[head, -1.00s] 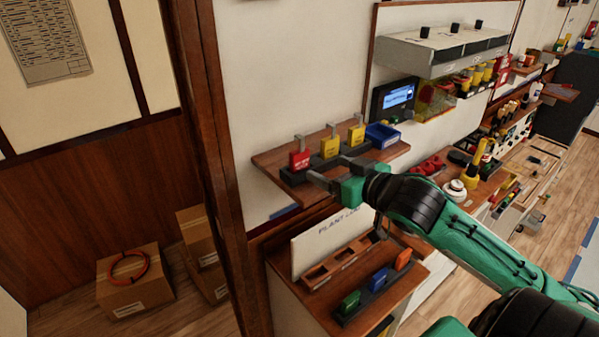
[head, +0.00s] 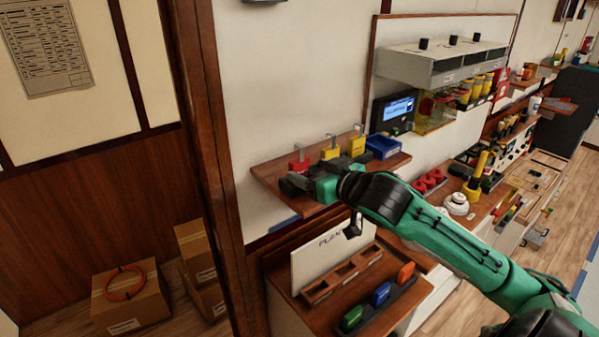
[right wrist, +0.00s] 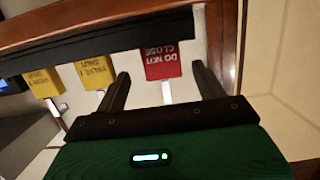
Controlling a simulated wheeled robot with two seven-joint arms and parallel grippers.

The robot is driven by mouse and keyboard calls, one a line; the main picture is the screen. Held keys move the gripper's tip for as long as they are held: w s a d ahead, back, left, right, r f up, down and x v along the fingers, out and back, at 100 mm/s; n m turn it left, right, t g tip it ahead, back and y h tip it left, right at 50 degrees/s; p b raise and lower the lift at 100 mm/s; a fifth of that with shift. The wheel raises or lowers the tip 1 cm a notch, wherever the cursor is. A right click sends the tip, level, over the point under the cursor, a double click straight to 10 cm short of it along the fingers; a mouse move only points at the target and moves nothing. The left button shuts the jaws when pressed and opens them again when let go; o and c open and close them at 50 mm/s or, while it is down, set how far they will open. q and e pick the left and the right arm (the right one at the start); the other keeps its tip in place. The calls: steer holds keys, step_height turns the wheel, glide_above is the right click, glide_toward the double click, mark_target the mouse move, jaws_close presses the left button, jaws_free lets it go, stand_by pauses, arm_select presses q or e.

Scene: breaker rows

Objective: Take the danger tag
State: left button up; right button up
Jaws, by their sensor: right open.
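The red danger tag (head: 299,164), lettered DO NOT CLOSE, stands at the left end of a row of tags on the wall shelf. In the right wrist view the red tag (right wrist: 163,58) appears upside down between my right gripper's two fingers, with a pale metal strip beside it. My right gripper (head: 295,184) is open and in front of the tag in the head view; it hides the tag's lower part. I cannot tell whether a finger touches it. My left gripper is not in view.
Two yellow tags (head: 330,148) (head: 356,142) stand close to the right of the red one, then a blue bin (head: 383,146). The wooden shelf (head: 265,172) has a bare left end. Below is a bench holding green, blue and orange blocks (head: 381,293).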

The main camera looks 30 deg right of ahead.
mark_target(302, 171)
steer(key=shift+f+b+x, duration=0.2)
steer(key=shift+x, duration=1)
steer(key=shift+f+b+x, duration=0.2)
steer(key=shift+x, duration=1.05)
steer(key=shift+s+a, duration=0.1)
steer(key=shift+s, duration=0.05)
steer(key=c, duration=1.1)
